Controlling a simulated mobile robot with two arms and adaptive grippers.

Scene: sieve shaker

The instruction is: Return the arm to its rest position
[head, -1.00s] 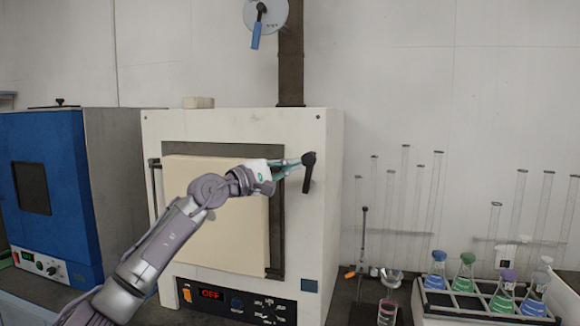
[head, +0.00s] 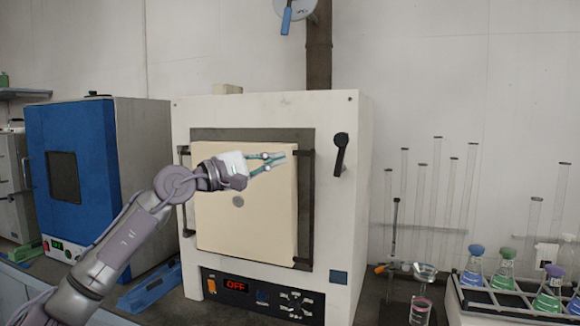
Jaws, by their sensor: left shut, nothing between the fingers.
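My left gripper (head: 281,158) is shut and empty. It is in front of the upper part of the cream furnace door (head: 245,222), its fingers pointing right toward the door's dark right-hand bar. My left arm comes in from the lower left and covers part of the door's left side. The black lever handle (head: 340,153) on the white furnace (head: 345,225) is to the right of the gripper and clear of it. The door looks closed. My right gripper does not show.
A blue oven (head: 75,180) stands at the left. A rack of flasks with coloured caps (head: 490,305) and several glass tubes (head: 435,190) are at the right. The furnace display (head: 236,286) reads OFF.

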